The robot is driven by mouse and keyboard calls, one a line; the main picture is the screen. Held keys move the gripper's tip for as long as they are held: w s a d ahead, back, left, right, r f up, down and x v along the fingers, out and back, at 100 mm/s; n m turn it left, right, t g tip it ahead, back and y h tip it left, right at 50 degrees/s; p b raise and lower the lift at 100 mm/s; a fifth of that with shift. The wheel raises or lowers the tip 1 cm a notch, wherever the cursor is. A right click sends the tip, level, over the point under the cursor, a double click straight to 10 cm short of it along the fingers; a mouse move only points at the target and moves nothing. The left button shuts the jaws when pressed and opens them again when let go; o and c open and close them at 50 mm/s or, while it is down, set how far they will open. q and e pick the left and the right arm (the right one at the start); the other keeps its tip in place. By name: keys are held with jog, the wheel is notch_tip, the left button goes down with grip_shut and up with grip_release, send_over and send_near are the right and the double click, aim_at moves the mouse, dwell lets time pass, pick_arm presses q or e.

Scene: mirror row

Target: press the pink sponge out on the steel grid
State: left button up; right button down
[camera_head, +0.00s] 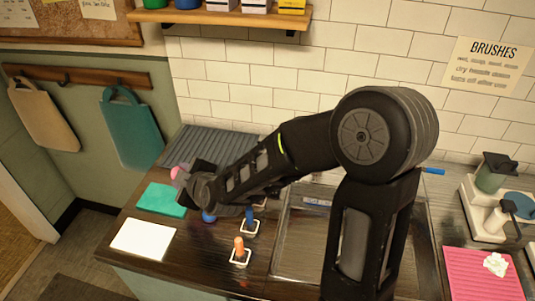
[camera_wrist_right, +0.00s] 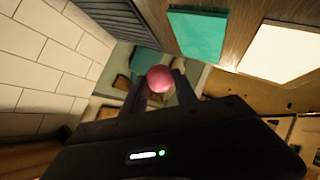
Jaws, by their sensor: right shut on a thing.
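The pink sponge (camera_head: 177,172) is a small rounded piece at the tip of my right gripper (camera_head: 186,177). In the right wrist view the sponge (camera_wrist_right: 160,78) looks like a pink ball between the dark fingertips, which are shut on it. A grey ribbed surface (camera_head: 215,143), which looks like the steel grid, lies at the back left of the counter by the tiled wall. My right gripper is near its front left part. I cannot tell whether the sponge touches it. My arm hides part of the grid. My left gripper is not in view.
A teal cloth (camera_head: 161,200) and a white sheet (camera_head: 144,239) lie at the counter's left. Small holders with an orange-handled (camera_head: 239,245) and a blue-handled item (camera_head: 250,217) stand near the sink (camera_head: 290,255). A pink mat (camera_head: 480,275) lies at right.

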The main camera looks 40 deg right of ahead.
jog(key=s+d+g+p, duration=0.2)
jog(key=d+g, duration=0.3)
jog(key=d, duration=0.6)
jog(key=s+d+g+y+p, duration=0.1)
jog(key=s+d+g, duration=0.4)
jog(key=d, duration=0.6)
jog(key=shift+d+f+n+g+p, duration=0.25)
jog(key=shift+n+g+p, duration=0.15)
jog(key=shift+g+p, duration=0.4)
jog(key=shift+f, duration=0.1)
jog(key=shift+f+b, duration=1.65)
jog(key=shift+f, duration=1.3)
jog(key=shift+f+b, duration=0.4)
jog(key=shift+f, duration=0.05)
jog(key=shift+s+a+f, duration=0.1)
jog(key=shift+s+f, duration=0.05)
